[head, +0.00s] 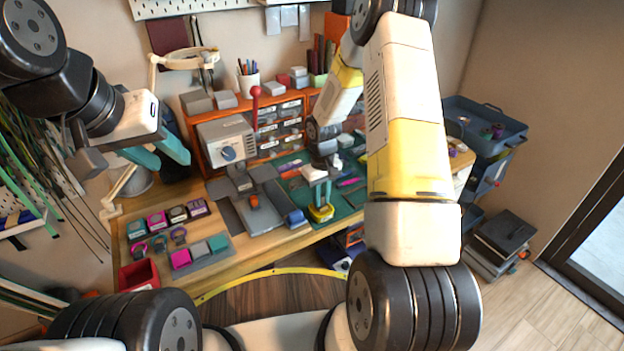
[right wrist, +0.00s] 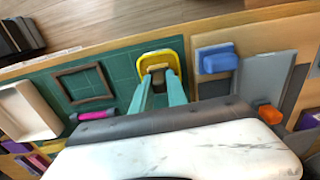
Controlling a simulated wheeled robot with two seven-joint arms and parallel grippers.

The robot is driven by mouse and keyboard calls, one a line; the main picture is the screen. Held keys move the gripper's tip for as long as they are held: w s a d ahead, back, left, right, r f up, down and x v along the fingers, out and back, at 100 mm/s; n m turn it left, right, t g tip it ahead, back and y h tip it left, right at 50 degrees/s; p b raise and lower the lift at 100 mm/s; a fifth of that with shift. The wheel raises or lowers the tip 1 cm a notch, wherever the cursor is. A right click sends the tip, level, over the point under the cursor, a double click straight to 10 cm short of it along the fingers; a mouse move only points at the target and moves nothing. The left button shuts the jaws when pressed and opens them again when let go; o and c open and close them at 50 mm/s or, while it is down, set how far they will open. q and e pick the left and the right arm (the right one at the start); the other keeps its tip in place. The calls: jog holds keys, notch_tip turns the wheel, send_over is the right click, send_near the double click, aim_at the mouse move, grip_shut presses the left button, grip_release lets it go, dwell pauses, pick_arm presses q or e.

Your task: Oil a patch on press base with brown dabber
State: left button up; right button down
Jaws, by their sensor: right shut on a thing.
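The press (head: 226,140) stands at the back of the bench with a red-knobbed lever. Its grey base plate (head: 262,216) reaches toward the front edge and also shows in the right wrist view (right wrist: 262,82). My right gripper (right wrist: 159,78) is shut on a small brownish piece (right wrist: 157,69), apparently the brown dabber, mostly hidden between the teal fingers. Its tip is over or in a yellow-rimmed dish (right wrist: 158,54) on the green mat; contact is unclear. The dish also shows in the head view (head: 321,213), right of the base. My left gripper (head: 172,155) is open and empty, above the bench's left side.
A blue block (right wrist: 218,59) lies between dish and base plate. An orange piece (right wrist: 269,113) sits at the plate. A brown frame (right wrist: 84,83) and pink item (right wrist: 97,114) lie on the mat. Orange drawers (head: 280,128) stand behind; colored blocks (head: 200,252) lie left.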

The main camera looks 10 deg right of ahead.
dwell(0.6)
jog(key=shift+r, duration=3.45)
